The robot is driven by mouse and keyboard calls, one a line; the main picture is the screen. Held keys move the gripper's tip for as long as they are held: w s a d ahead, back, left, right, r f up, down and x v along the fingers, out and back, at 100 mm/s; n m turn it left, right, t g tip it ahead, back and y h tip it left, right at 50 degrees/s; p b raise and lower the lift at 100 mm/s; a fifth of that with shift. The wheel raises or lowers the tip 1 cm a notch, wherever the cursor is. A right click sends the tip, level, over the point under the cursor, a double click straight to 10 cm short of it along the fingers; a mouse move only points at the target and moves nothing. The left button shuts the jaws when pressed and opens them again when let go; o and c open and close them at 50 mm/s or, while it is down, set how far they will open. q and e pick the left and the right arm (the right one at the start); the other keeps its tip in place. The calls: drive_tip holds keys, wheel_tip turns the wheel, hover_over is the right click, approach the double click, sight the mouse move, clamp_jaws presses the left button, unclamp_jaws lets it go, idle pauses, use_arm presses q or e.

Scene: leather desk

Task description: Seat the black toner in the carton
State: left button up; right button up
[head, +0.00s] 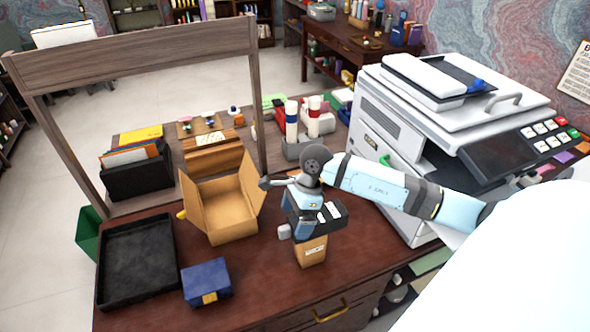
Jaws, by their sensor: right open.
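A black block with pale marks (331,213), which looks like the black toner, shows just above a small brown box (311,254) with a white label. I cannot tell whether it sits in that box or only over it. My right gripper (301,226) points down at the block, open, and partly hides it. An open cardboard carton (229,211) with raised flaps stands to the left of the gripper and looks empty inside. My left gripper is not in view.
An empty black tray (137,260) and a blue box (206,280) lie at the front left. A wooden frame (140,62) stands over the desk's left side. A printer (445,120) fills the right. Bottles in a grey holder (305,145) stand behind.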

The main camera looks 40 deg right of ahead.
drive_tip(key=s+a+r+m+t+y, duration=0.1)
drive_tip(key=s+a+m+t+y, duration=0.15)
drive_tip(key=a+m+y, duration=0.45)
drive_tip(key=s+a+r+m+t+y, duration=0.1)
drive_tip(key=a+m+t+y, duration=0.25)
drive_tip(key=a, duration=0.65)
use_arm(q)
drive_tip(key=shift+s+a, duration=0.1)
use_arm(e)
drive_tip(key=s+f+n+t+h, duration=0.1)
drive_tip(key=s+f+n+h, duration=0.2)
drive_tip(key=n, duration=0.9)
drive_tip(key=s+d+f+n+t+h, duration=0.1)
drive_tip(key=s+f+n+t+h, duration=0.1)
drive_tip(key=s+f+n+h, duration=0.2)
drive_tip(key=s+f+n+t+h, duration=0.1)
drive_tip(key=s+f+n+h, duration=0.3)
drive_tip(key=f+n, duration=0.5)
drive_tip(key=n+h, duration=0.1)
drive_tip(key=n, duration=0.9)
drive_tip(key=shift+s+d+n+t, duration=0.15)
drive_tip(key=shift+n+t, duration=0.15)
drive_tip(key=shift+n, duration=0.05)
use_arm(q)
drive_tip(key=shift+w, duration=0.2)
